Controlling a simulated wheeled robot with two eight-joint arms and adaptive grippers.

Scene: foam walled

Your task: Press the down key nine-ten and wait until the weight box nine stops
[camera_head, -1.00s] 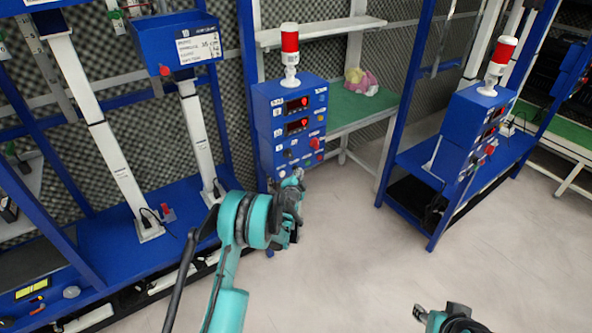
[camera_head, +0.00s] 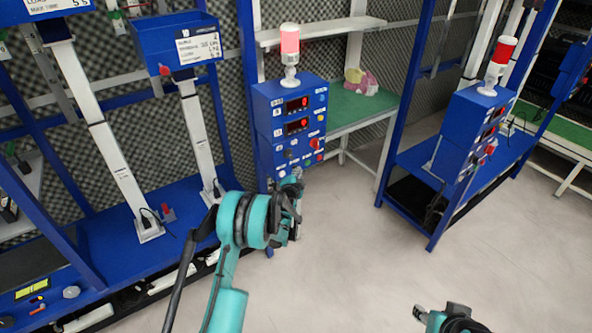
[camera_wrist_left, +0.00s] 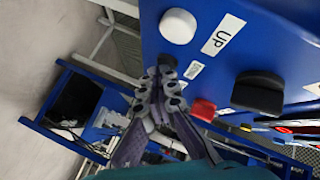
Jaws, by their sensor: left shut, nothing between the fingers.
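The blue control box (camera_head: 292,125) stands mid-view with two red displays. My left gripper (camera_head: 297,175) is at its lower front. In the left wrist view the gripper (camera_wrist_left: 163,72) is shut and empty, its tips at the panel beside a small white label (camera_wrist_left: 194,69). The down key is not visible there; the fingertips cover that spot, and contact cannot be told. A white key (camera_wrist_left: 178,26) sits beside the UP label (camera_wrist_left: 222,36). A blue weight box (camera_head: 58,10) is cut off at the top left; its number is not readable. My right gripper (camera_head: 420,313) is low at the right.
A red button (camera_wrist_left: 203,108) and a black knob (camera_wrist_left: 258,92) are close to my left fingers. Another weight box (camera_head: 176,45) hangs left of the control box. The beacon (camera_head: 290,42) glows pale red. Floor (camera_head: 360,260) is clear at centre.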

